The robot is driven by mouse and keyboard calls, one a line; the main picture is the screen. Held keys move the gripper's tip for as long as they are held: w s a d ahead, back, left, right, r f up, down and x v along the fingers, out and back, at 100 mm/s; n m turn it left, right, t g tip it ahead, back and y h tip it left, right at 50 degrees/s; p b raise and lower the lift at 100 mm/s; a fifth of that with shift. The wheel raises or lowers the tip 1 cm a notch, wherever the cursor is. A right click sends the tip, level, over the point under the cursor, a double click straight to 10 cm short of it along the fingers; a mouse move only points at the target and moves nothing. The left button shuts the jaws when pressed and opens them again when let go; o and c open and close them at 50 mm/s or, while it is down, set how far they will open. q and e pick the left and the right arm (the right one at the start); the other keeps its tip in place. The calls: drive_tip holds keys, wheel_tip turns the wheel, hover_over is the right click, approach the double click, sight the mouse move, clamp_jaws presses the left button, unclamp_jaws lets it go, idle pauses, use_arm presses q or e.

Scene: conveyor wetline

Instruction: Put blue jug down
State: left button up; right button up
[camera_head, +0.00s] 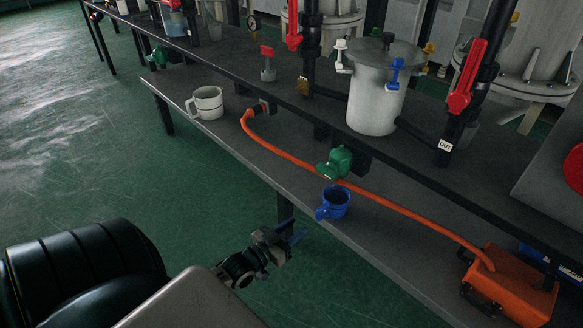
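The blue jug (336,203) stands upright on the grey lower shelf (400,240), near its front edge. Its handle points to the left and front. My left gripper (297,237) is in front of the shelf edge, lower left of the jug in the picture. Its fingers look spread, with nothing seen between them. It appears apart from the jug. My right gripper is not in view.
An orange hose (400,215) runs behind the jug to an orange box (505,290) at the right. A white mug (207,103) stands farther left. The shelf between mug and jug is mostly clear.

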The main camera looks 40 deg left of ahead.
use_arm(q)
drive_tip(key=s+d+r+g, duration=0.2)
drive_tip(key=s+d+r, duration=0.7)
drive_tip(key=d+r, duration=0.3)
drive_tip(key=shift+s+d+r, duration=0.3)
drive_tip(key=shift+s+d, duration=0.1)
drive_tip(key=shift+d, duration=0.55)
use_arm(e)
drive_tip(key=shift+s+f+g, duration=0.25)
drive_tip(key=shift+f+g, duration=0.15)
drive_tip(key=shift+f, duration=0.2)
